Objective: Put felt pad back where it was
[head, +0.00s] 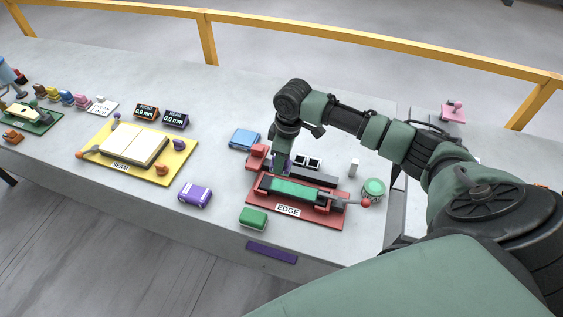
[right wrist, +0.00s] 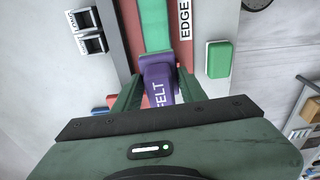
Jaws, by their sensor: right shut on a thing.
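The felt pad (right wrist: 160,88) is purple with "FELT" on it. In the right wrist view it sits between the two fingers of my right gripper (right wrist: 158,92), which is shut on it. It lies in line with the green strip (right wrist: 154,28) and overlaps or meets its near end; I cannot tell whether they touch. In the head view my right gripper (head: 281,160) points down at the left end of the red EDGE fixture (head: 332,218), and only a sliver of purple shows there. My left gripper is not in view.
A purple block (head: 195,195), a green block (head: 253,218) and a blue block (head: 244,139) lie around the fixture. A round green-topped tin (head: 373,187) stands right of it. The yellow SEAM board (head: 165,170) is further left.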

